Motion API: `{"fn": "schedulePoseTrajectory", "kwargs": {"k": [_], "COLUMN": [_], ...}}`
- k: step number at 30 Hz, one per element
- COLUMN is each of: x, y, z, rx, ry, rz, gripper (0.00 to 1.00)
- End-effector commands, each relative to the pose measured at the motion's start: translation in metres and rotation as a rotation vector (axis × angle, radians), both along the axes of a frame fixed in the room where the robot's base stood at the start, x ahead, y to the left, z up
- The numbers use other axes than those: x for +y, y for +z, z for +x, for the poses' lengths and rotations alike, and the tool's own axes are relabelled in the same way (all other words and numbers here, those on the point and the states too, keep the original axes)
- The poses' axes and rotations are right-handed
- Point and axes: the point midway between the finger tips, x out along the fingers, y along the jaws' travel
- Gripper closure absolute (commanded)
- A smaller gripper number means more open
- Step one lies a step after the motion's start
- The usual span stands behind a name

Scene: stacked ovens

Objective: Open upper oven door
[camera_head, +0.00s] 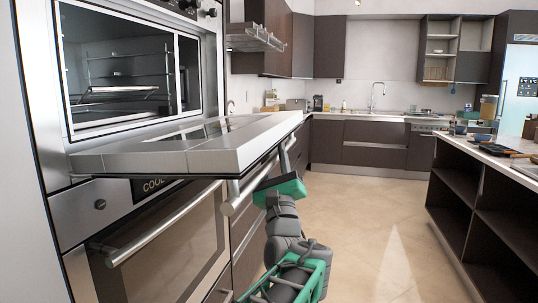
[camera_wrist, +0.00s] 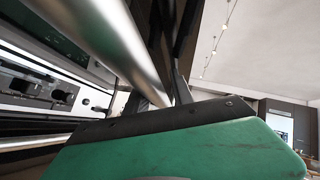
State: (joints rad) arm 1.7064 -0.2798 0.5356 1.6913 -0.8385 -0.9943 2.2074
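The upper oven door (camera_head: 185,150) is swung down and stands about level in front of the upper oven's cavity (camera_head: 125,75). Its bar handle (camera_head: 243,194) shows below the door's outer edge. My gripper (camera_head: 276,178) is under that edge, at the handle, with its green body lower right of the bar. In the wrist view the metal bar (camera_wrist: 120,42) runs close past the fingers (camera_wrist: 160,95). The fingertips are partly hidden, so I cannot tell whether they close around the bar.
The lower oven (camera_head: 170,255) is shut below, with its own bar handle (camera_head: 165,228). An island with open shelves (camera_head: 480,205) stands at the right. The tiled floor (camera_head: 375,220) between is clear. A sink counter (camera_head: 375,116) lies at the back.

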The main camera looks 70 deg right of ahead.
Motion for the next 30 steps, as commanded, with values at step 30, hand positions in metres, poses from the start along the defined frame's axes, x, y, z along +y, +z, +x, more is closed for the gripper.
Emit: {"fn": "schedulePoseTrajectory", "kwargs": {"k": [30], "x": [0.0078], "y": [-0.0065], "z": [0.0001], "rx": [0.003], "ry": [0.004], "rz": [-0.001], "gripper": [0.70]}}
